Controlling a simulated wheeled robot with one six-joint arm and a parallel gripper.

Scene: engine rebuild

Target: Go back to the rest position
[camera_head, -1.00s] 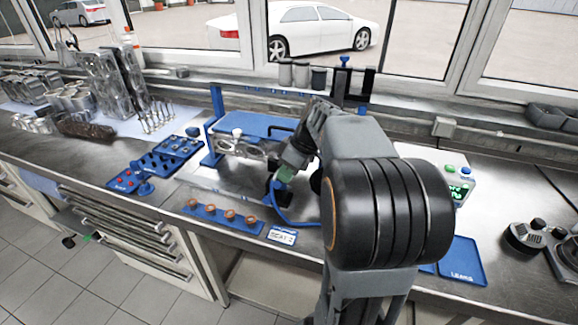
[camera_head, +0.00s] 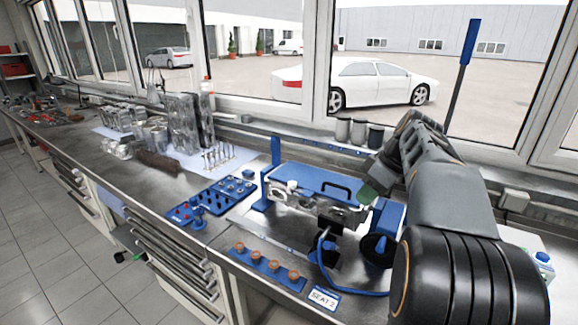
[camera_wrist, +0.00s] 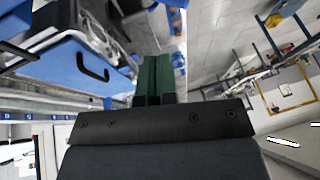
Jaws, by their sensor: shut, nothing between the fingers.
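My gripper (camera_head: 370,195) is above the bench, at the right end of the blue fixture. Its green fingers (camera_wrist: 160,78) are pressed together in the wrist view, with nothing between them. My dark arm reaches up from the lower right of the head view and hides part of the bench behind it. The blue fixture (camera_head: 310,178) with a black handle holds metal engine parts (camera_head: 322,208). It also shows at the upper left of the wrist view (camera_wrist: 85,88).
A blue tray with copper-coloured rings (camera_head: 268,269) and a "SEAT 2" label (camera_head: 323,299) lie at the front edge. A blue peg tray (camera_head: 205,203) and metal engine parts (camera_head: 180,125) stand to the left. A blue-handled lever (camera_head: 469,45) rises behind my arm.

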